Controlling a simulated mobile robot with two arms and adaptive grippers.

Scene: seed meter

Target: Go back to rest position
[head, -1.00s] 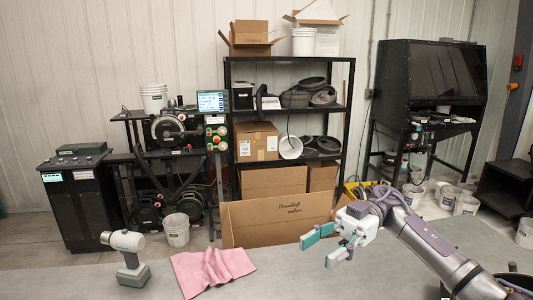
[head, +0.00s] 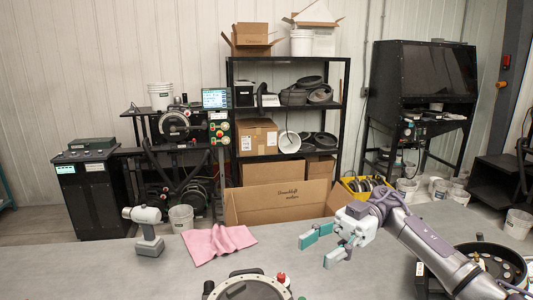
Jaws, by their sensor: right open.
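My right gripper (head: 323,248) is in the head view, with its arm coming in from the right. Its two teal fingers are apart and nothing is between them. It hangs above the grey table (head: 375,275), to the right of the pink cloth. My left gripper is out of view.
A pink cloth (head: 218,241) and a white-grey drill (head: 147,230) lie and stand on the table at left. A round metal device (head: 248,288) with a red knob is at the front edge. A black round container (head: 490,265) is behind my right arm. A cardboard box (head: 275,203) stands beyond the table.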

